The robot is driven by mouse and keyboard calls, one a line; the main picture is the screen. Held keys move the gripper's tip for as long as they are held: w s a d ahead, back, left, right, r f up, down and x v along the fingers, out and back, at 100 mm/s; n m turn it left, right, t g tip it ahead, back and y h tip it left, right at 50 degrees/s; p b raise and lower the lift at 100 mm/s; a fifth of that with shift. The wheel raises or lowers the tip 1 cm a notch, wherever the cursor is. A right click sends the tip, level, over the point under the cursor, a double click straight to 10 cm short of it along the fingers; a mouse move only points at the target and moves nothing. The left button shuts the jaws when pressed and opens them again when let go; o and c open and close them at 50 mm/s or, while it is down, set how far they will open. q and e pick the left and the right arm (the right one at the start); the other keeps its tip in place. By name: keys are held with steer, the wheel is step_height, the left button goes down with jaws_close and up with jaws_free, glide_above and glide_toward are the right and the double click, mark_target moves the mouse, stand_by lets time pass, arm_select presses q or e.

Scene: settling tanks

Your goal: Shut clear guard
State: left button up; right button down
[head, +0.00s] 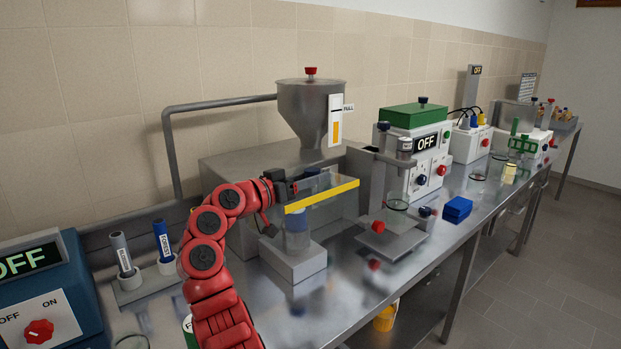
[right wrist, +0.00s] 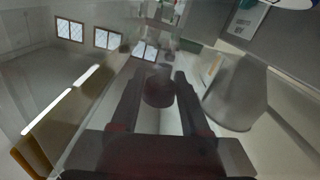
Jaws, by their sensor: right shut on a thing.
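The clear guard (head: 328,211) is a see-through panel with a yellow strip along its top edge, in front of the grey machine (head: 232,170) with the hopper. A clear container (head: 297,232) on a grey block shows through or beside it. My right gripper (head: 284,188) is at the left end of the yellow strip. In the right wrist view its two fingers (right wrist: 158,90) are closed on a dark reddish round knob (right wrist: 158,94). The knob's join to the guard is hidden, and I cannot tell the guard's exact angle. My left gripper is out of view.
A scale-like plate (head: 392,242) with a glass dish is right of the guard. A white box with an OFF display (head: 427,143) stands behind. A tube rack (head: 146,286) and a blue OFF unit (head: 40,290) stand at left.

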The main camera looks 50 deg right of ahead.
steer(key=shift+s+f+m+b, duration=0.15)
steer(key=shift+f+m+b, duration=0.25)
steer(key=shift+f, duration=0.25)
steer(key=shift+c, duration=1.8)
jaws_free()
steer(key=w+a, duration=0.2)
steer(key=a, duration=1.5)
steer(key=shift+a, duration=0.15)
